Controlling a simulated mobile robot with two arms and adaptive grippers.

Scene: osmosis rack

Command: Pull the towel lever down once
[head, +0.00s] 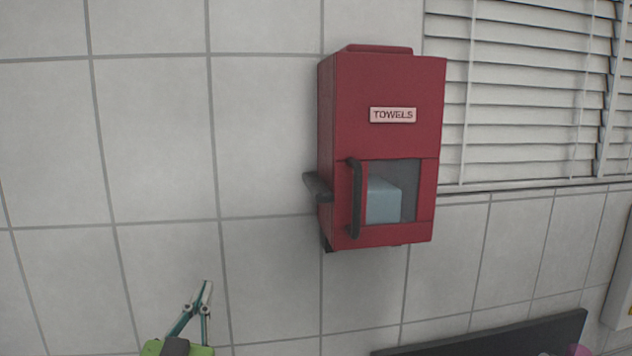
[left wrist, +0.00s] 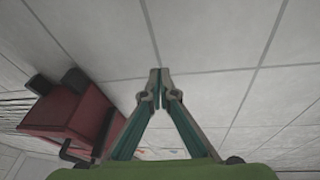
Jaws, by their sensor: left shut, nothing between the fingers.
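A red towel dispenser (head: 390,95) with a "TOWELS" label hangs on the tiled wall in the head view. A dark lever (head: 317,187) sticks out from its left side. A black handle (head: 355,200) runs down the front beside a window with a pale blue block behind it. My left gripper (head: 207,284) is at the lower left, below and left of the lever, apart from it. In the left wrist view its fingertips (left wrist: 160,73) are together and empty, with the dispenser (left wrist: 62,120) tilted at the left. My right gripper is not in view.
White slatted blinds (head: 535,85) are right of the dispenser. A dark flat edge (head: 490,335) and a small pink thing (head: 582,350) show at the bottom right. The tiled wall left of the dispenser is clear.

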